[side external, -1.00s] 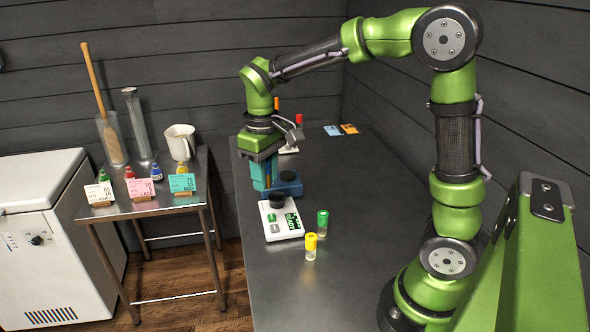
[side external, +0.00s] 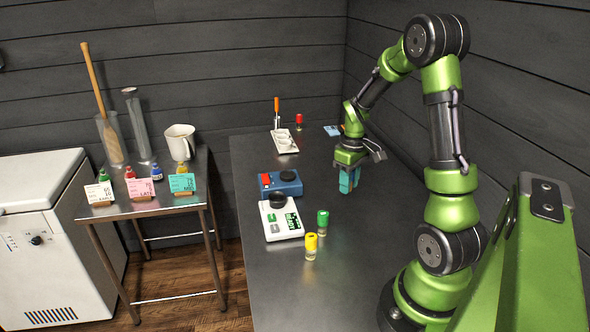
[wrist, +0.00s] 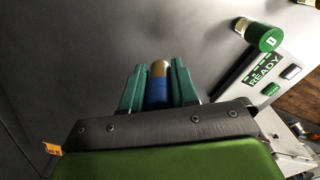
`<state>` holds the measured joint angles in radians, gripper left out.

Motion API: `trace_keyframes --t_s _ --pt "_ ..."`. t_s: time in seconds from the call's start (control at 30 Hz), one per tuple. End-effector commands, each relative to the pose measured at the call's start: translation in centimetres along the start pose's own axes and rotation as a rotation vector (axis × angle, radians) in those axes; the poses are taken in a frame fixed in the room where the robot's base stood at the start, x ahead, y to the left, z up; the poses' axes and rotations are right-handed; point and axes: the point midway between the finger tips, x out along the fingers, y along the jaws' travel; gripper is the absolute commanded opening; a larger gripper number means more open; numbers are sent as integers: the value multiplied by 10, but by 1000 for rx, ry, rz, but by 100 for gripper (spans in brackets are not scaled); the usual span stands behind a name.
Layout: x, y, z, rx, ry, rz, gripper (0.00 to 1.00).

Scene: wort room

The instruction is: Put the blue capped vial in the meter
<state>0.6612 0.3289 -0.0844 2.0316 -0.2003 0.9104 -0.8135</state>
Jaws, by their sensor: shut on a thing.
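My gripper (side external: 349,181) is over the right part of the dark table, with its teal fingers pointing down. In the wrist view its fingers (wrist: 158,85) are shut on the blue capped vial (wrist: 157,93), whose blue cap is nearest the palm and whose amber part extends beyond it. The vial is hidden in the side view. The white meter (side external: 291,232) stands to the left of my gripper, apart from it, with a green display and a dark round part on top. The display reads READY in the wrist view (wrist: 264,70).
A green capped vial (side external: 322,222) and a yellow capped vial (side external: 310,246) stand right of the meter. A blue device (side external: 293,188) with a red part sits behind it. A white tray (side external: 285,142) and a red capped item (side external: 299,120) are farther back. The table's right side is largely clear.

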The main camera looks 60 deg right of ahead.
Motion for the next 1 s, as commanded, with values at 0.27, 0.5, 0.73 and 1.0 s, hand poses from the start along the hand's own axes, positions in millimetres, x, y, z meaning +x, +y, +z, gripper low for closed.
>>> trace_keyframes --t_s 0.27,0.5,0.73,1.0 --pt "35 -1 1 -1 -4 -2 7" --pt "64 -1 0 -1 -2 -1 7" --pt "64 -1 0 -1 0 0 7" --pt "67 -1 0 0 0 0 45"
